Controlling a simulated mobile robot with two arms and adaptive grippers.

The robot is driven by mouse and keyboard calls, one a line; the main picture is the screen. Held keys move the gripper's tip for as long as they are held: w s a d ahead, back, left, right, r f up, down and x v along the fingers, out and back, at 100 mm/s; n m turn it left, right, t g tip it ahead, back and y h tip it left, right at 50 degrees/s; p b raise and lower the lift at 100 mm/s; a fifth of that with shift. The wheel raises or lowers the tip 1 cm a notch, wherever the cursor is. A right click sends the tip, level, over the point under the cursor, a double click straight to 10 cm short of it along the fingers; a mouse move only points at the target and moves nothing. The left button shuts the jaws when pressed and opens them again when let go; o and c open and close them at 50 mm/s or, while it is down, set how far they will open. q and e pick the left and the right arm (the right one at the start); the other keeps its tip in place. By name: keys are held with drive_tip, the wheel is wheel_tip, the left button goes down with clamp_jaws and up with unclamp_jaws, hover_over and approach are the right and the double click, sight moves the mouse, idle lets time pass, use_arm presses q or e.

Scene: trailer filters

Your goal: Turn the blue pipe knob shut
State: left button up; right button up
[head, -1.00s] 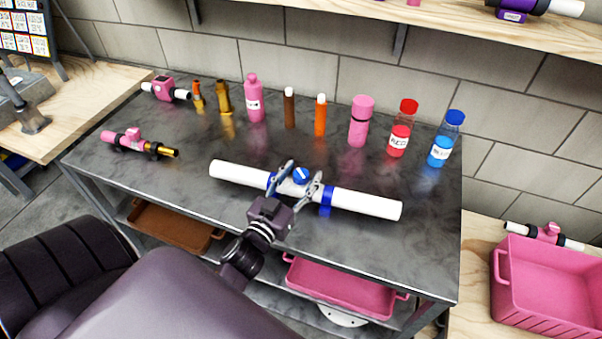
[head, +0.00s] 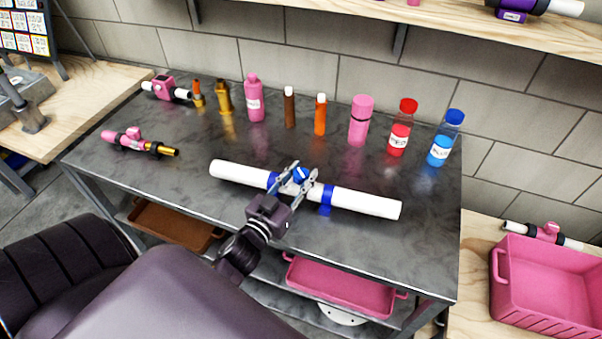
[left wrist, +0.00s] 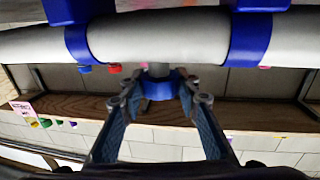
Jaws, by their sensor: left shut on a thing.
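A white pipe (head: 365,202) with blue bands lies across the middle of the dark metal table. Its blue knob (head: 301,174) stands on top of the pipe between the two bands. My left gripper (head: 300,176) reaches in from the front and is shut on the knob, one finger on each side. In the left wrist view the white pipe (left wrist: 160,40) crosses the top, and the blue knob (left wrist: 162,84) sits between the fingertips, partly hidden by them. How far the knob is turned cannot be told. My right gripper is not in view.
Several bottles and fittings stand along the table's back, including a red-capped bottle (head: 400,130) and a blue bottle (head: 441,145). A pink and gold pipe piece (head: 135,143) lies at left. A pink crate (head: 545,290) stands at lower right. The table (head: 425,250) is clear around the pipe.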

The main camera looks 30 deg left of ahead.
use_arm(q)
drive_tip(key=shift+r+m+h+p, duration=0.1)
drive_tip(key=shift+m+h+p, duration=0.55)
drive_tip(key=shift+m+h, duration=0.4)
drive_tip(key=shift+a+m+h, duration=0.1)
drive_tip(key=shift+m+h, duration=0.45)
drive_tip(key=shift+h, duration=0.7)
drive_tip(key=shift+m+g+h, duration=0.3)
drive_tip(key=shift+m+h, duration=0.1)
drive_tip(key=shift+h, duration=0.2)
drive_tip(key=m+h, duration=0.1)
drive_tip(key=m+g+h+b, duration=0.1)
drive_tip(key=h, duration=0.1)
drive_tip(key=shift+f, duration=0.25)
drive_tip(key=shift+m+g+h+b, duration=0.7)
drive_tip(key=shift+m+h+b, duration=0.15)
drive_tip(key=shift+h, duration=0.35)
drive_tip(key=shift+r+m+g+h+b, duration=0.1)
drive_tip(key=shift+m+g+h+b, duration=0.4)
drive_tip(key=shift+h, duration=0.2)
